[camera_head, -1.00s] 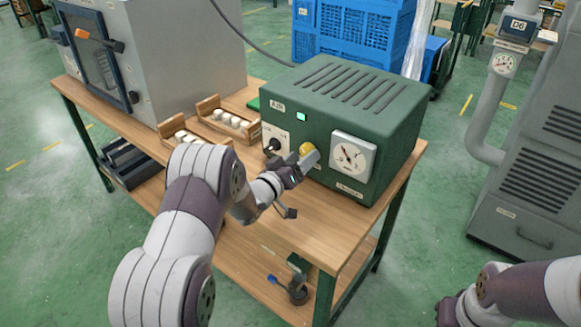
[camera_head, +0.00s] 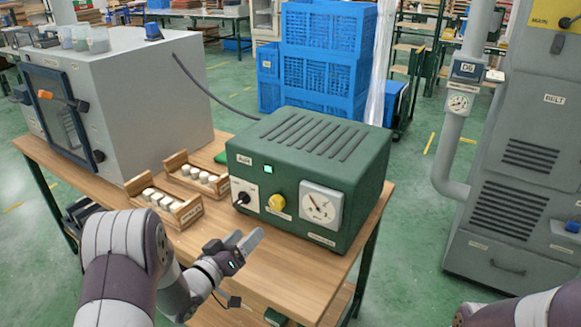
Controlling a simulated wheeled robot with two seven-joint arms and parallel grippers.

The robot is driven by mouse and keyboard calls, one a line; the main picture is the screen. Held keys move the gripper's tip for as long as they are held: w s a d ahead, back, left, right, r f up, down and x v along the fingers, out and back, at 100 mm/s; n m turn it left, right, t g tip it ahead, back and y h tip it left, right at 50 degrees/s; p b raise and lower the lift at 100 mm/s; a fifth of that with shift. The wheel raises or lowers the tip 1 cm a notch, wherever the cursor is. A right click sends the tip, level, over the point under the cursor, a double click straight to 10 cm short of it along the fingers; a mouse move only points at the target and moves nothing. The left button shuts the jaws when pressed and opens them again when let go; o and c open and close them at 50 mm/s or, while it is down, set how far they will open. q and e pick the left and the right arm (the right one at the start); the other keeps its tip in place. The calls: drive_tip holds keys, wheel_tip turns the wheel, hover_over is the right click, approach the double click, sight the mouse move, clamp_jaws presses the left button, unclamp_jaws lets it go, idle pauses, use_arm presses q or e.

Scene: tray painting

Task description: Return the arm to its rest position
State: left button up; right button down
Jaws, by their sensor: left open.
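My left arm comes in from the lower left. My left gripper (camera_head: 243,242) is open and empty, in front of the green box (camera_head: 310,165) and above the wooden table's front part. It looks apart from the box. The box has a yellow knob (camera_head: 277,203), a black switch (camera_head: 242,198), a lit green lamp (camera_head: 268,169) and a round gauge (camera_head: 320,207). Only a piece of my right arm shows at the lower right corner; my right gripper is out of the frame.
Two wooden trays (camera_head: 198,180) with white pieces stand left of the box on the wooden table (camera_head: 290,276). A large grey cabinet (camera_head: 160,100) stands at the table's left. Blue crates (camera_head: 320,60) stand behind. A grey machine (camera_head: 520,190) and pipe are at right, with green floor between.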

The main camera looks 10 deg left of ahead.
use_arm(q)
drive_tip(key=s+d+r+m+g+y+p, duration=0.1)
drive_tip(key=s+g+p, duration=0.4)
drive_tip(key=s, duration=0.6)
drive_tip(key=s+d+r+m+g+y+p, duration=0.1)
drive_tip(key=s+d+r+g+y+p, duration=0.2)
drive_tip(key=s+g, duration=0.7)
wheel_tip(320, 180, up, 2)
drive_tip(key=shift+s+d+r+y+p, duration=0.15)
drive_tip(key=shift+s+d+y+p, duration=0.1)
drive_tip(key=shift+s+y+p, duration=0.75)
